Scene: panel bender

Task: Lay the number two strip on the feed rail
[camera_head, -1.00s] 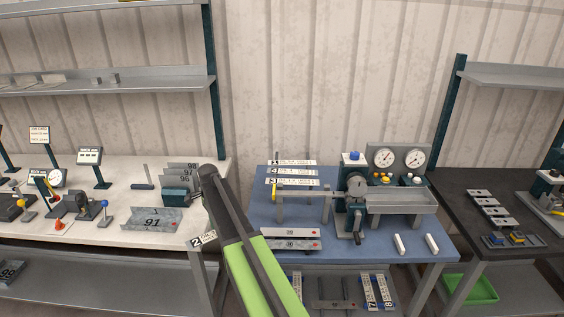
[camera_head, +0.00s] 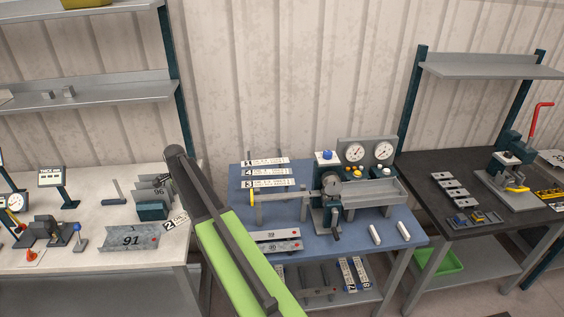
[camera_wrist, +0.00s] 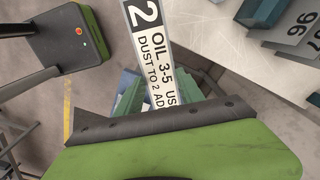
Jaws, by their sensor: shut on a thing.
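In the head view the strip's numbered end (camera_head: 175,222) shows left of my green arm, near the white bench's right corner; my arm hides the gripper and the rest of the strip. A long grey bar with a yellow end, which looks like the feed rail (camera_head: 285,195), runs left from the bender (camera_head: 330,190) on the blue table. It looks bare.
Several other numbered strips (camera_head: 266,172) lie behind the rail on the blue table (camera_head: 405,228). A white bench (camera_head: 95,215) stands left, a black table (camera_head: 480,180) right.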

